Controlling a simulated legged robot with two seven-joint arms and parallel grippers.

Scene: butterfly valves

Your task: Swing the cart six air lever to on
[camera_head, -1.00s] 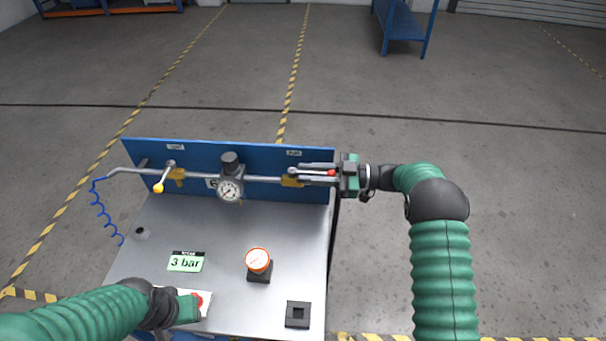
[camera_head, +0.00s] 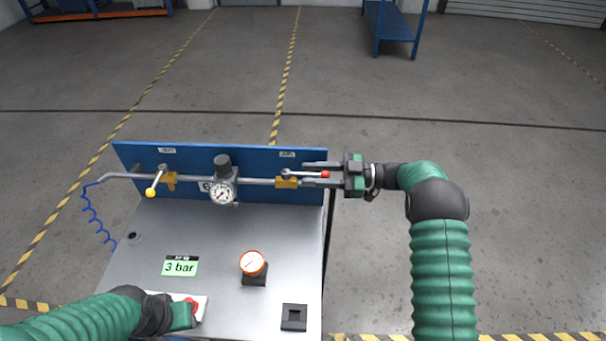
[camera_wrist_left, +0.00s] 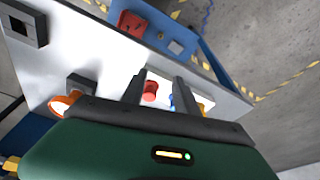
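The cart has a grey top (camera_head: 215,235) and an upright blue panel (camera_head: 255,158) with a pipe along it. A red-tipped lever (camera_head: 323,174) at the pipe's right end lies along the pipe, pointing right. A yellow-tipped lever (camera_head: 152,190) at the left end points down toward the front. My right gripper (camera_head: 312,174) is open, its fingers apart above and below the red tip, with gaps showing. My left gripper (camera_wrist_left: 160,85) is open over the cart's front left, near a red button (camera_wrist_left: 150,91); the button also shows in the head view (camera_head: 194,303).
A round gauge (camera_head: 221,193) hangs mid-pipe, partly hiding a number label. An orange-rimmed gauge (camera_head: 253,263), a green "3 bar" sign (camera_head: 180,266) and a black square socket (camera_head: 294,317) are on the top. A blue hose coils at left. Open floor lies right of the cart.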

